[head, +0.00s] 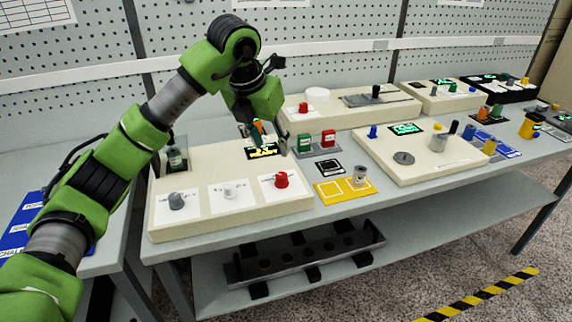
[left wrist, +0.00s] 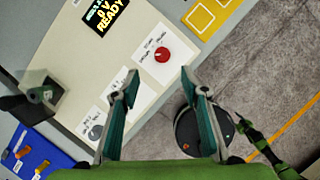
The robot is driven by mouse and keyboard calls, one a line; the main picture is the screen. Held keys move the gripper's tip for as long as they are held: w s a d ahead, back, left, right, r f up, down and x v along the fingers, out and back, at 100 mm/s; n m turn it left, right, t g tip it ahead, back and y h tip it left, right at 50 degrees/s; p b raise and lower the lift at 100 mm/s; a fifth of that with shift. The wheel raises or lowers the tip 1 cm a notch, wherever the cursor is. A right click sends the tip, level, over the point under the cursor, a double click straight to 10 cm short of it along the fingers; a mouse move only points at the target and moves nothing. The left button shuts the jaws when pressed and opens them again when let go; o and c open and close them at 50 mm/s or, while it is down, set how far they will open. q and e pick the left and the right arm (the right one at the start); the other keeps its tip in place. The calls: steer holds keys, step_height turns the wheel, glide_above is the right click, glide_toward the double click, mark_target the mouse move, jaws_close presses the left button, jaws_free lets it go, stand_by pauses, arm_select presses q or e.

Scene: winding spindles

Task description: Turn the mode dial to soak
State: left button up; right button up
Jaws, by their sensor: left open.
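Three dials sit on the front of the nearest cream panel (head: 235,215): a grey one (head: 176,200), a white one (head: 230,190) and a red one (head: 281,180). Each has a white label too small to read, so I cannot tell which is the mode dial. My left gripper (head: 270,140) is open and empty above the back of this panel. In the left wrist view its fingers (left wrist: 158,80) are spread apart, with the red dial (left wrist: 162,54) beyond their tips. The grey dial (left wrist: 96,131) is left of the fingers. The white dial is mostly hidden there.
A lit display (head: 262,152) is behind the dials. Green and red blocks (head: 328,138) stand to the right, near a yellow tray (head: 333,191). Another cream panel (head: 420,170) with knobs stands further right. A black rack (head: 300,258) lies on the shelf below.

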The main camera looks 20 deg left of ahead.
arm_select(q)
steer(key=f, duration=0.2)
steer(key=p, duration=0.1)
glide_above(281, 175)
steer(key=s, duration=0.3)
steer(key=f, duration=0.5)
steer(key=shift+w+a, duration=0.2)
steer(key=shift+w, duration=0.05)
steer(key=p+x, duration=0.1)
steer(key=x, duration=0.3)
steer(key=shift+w+f, duration=0.15)
steer(key=shift+f, duration=0.2)
steer(key=shift+w+f, duration=0.15)
steer(key=shift+f, duration=0.15)
steer(key=shift+c, duration=1.1)
steer(key=c, duration=0.7)
steer(key=shift+c, duration=0.9)
arm_select(e)
steer(key=shift+g, duration=0.3)
steer(key=s, duration=0.1)
steer(key=s+r, duration=0.1)
steer(key=s, duration=0.1)
steer(key=s+r, duration=0.1)
steer(key=s, duration=0.1)
steer(key=shift+s+d, duration=0.1)
steer(key=shift+d, duration=0.1)
